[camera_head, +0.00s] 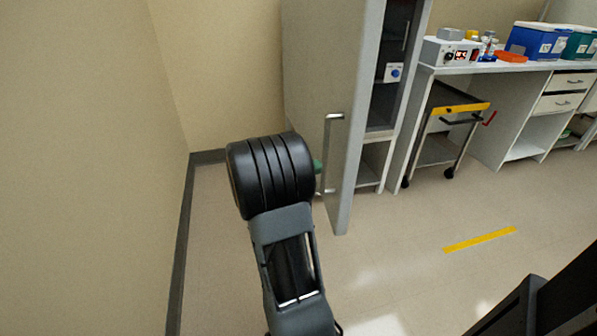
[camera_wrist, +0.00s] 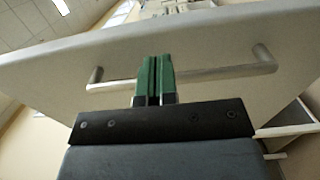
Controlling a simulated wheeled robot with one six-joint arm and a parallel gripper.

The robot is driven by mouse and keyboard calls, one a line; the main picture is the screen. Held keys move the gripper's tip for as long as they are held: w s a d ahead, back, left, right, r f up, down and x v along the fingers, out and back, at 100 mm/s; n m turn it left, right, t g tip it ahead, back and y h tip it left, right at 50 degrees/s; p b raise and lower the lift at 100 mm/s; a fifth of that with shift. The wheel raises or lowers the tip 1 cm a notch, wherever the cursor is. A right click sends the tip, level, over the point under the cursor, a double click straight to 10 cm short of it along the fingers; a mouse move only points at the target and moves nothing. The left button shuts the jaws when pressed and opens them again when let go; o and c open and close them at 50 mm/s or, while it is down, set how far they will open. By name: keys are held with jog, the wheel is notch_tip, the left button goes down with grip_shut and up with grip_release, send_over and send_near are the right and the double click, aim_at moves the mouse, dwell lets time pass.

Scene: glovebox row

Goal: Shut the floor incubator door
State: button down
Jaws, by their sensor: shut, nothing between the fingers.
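The floor incubator door (camera_head: 308,75) stands open in the head view, its pale outer face to the left and its edge toward me. The dark incubator interior (camera_head: 384,115) shows to its right. A vertical metal bar handle (camera_head: 328,145) is on the door's outer face. My gripper (camera_head: 318,166) is shut and empty, its green tips at the handle's lower half. In the wrist view, the shut green fingers (camera_wrist: 154,78) overlap the middle of the handle bar (camera_wrist: 215,73), with the door face (camera_wrist: 70,65) beyond. Whether they touch it I cannot tell.
A wall is close on the left. To the right, a cart (camera_head: 440,140) stands under a bench (camera_head: 520,66) with an instrument (camera_head: 450,52) and a blue cooler box (camera_head: 531,40). The floor in front of the incubator is clear, with a yellow strip (camera_head: 480,240).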

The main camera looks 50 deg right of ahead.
aim_at(345, 164)
jog(key=shift+b+x, duration=0.55)
jog(key=shift+x, duration=2.55)
